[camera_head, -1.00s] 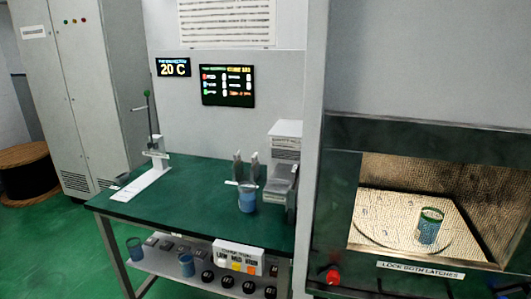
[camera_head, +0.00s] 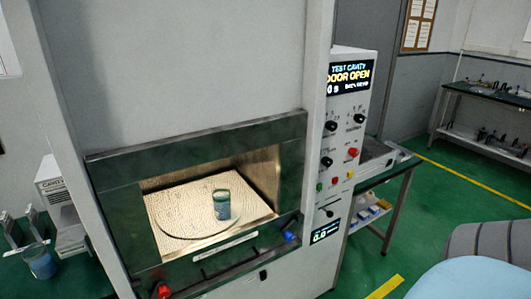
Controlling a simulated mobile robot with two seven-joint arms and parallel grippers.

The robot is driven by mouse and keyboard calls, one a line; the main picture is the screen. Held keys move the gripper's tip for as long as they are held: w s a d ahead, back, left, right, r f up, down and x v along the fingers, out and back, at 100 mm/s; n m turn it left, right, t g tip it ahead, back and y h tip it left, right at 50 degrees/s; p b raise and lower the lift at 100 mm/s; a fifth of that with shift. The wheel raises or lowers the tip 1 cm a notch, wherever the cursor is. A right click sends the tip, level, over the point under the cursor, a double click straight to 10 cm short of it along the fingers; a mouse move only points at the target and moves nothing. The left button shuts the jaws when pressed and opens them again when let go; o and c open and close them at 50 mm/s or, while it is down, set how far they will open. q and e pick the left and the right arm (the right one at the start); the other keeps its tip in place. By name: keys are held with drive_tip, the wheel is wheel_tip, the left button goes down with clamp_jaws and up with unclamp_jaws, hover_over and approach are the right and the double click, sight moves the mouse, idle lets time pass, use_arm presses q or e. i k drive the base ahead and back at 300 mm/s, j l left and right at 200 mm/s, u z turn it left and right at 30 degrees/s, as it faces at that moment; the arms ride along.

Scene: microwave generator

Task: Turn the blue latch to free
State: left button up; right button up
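The blue latch (camera_head: 289,236) is a small blue knob at the right end of the front ledge, below the open cavity of the microwave unit (camera_head: 196,138). A red latch (camera_head: 162,290) sits at the left end of the same ledge. I cannot tell from this distance which way the blue latch is turned. Inside the lit cavity, a blue-green cup (camera_head: 222,206) stands upright on a round turntable (camera_head: 172,222). Neither of my grippers is in view.
The control panel (camera_head: 345,130) right of the cavity reads "DOOR OPEN" and has several knobs and buttons. A side table (camera_head: 385,165) stands behind it. Another cup (camera_head: 40,262) is on the green table at left. A grey and pale blue shape of uncertain kind fills the lower right.

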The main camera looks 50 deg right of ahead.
sight(287, 232)
drive_tip(key=z, duration=1.65)
drive_tip(key=i+u, duration=0.45)
